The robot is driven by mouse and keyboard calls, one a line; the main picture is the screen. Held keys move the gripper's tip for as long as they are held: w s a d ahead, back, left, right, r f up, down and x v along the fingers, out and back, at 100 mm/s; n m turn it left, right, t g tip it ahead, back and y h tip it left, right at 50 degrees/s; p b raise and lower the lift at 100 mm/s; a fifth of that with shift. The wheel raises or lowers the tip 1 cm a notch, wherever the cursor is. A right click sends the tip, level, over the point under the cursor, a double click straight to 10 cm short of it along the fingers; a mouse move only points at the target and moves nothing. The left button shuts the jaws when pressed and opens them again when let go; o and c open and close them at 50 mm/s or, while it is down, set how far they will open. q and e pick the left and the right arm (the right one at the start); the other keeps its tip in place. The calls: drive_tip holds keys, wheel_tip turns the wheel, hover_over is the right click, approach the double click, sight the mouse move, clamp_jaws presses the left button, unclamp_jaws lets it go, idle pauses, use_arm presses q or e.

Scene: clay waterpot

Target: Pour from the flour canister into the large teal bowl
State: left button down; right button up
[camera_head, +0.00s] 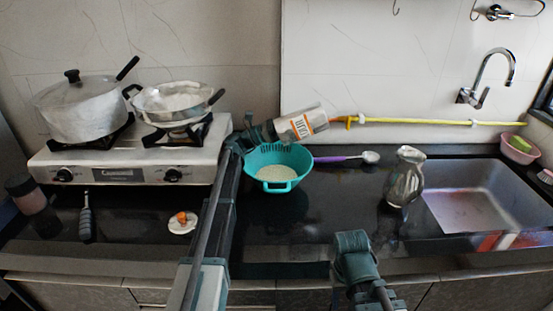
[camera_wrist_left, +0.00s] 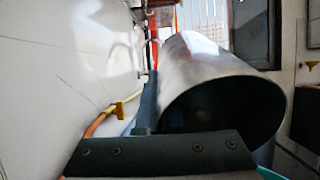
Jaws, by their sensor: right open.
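No falling stream is visible. My right gripper (camera_head: 353,243) is open and empty at the counter's front edge.
A stove (camera_head: 125,172) with a pot (camera_head: 80,108) and a pan (camera_head: 175,103) stands at left. Right of the bowl are a purple-handled spoon (camera_head: 335,159), a metal jug (camera_head: 405,178) and a sink (camera_head: 480,195). A saucer (camera_head: 182,228) lies front left.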

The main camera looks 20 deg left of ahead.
use_arm(q)
drive_tip(key=r+p, duration=0.1)
drive_tip(key=p, duration=0.1)
drive_tip(key=r+y+p, duration=0.1)
drive_tip(key=p, duration=0.1)
drive_tip(key=shift+d, duration=0.25)
drive_tip(key=shift+w+d+r+y+p, duration=0.15)
drive_tip(key=shift+r+y+p, duration=0.15)
drive_tip(key=shift+p, duration=0.35)
drive_tip(key=shift+f, duration=0.1)
drive_tip(key=shift+g, duration=0.3)
drive_tip(key=shift+d+y+p, duration=0.2)
drive_tip(key=shift+y+p, duration=0.2)
drive_tip(key=shift+p, duration=0.35)
drive_tip(key=shift+w+d+f+y+p, duration=0.1)
drive_tip(key=shift+d+f+y+p, duration=0.25)
drive_tip(key=shift+p, duration=0.3)
drive_tip(key=shift+d+f+g+y+p, duration=0.1)
drive_tip(key=shift+f+g+y+p, duration=0.2)
drive_tip(key=shift+g+y+p, duration=0.15)
drive_tip(key=shift+w, duration=0.1)
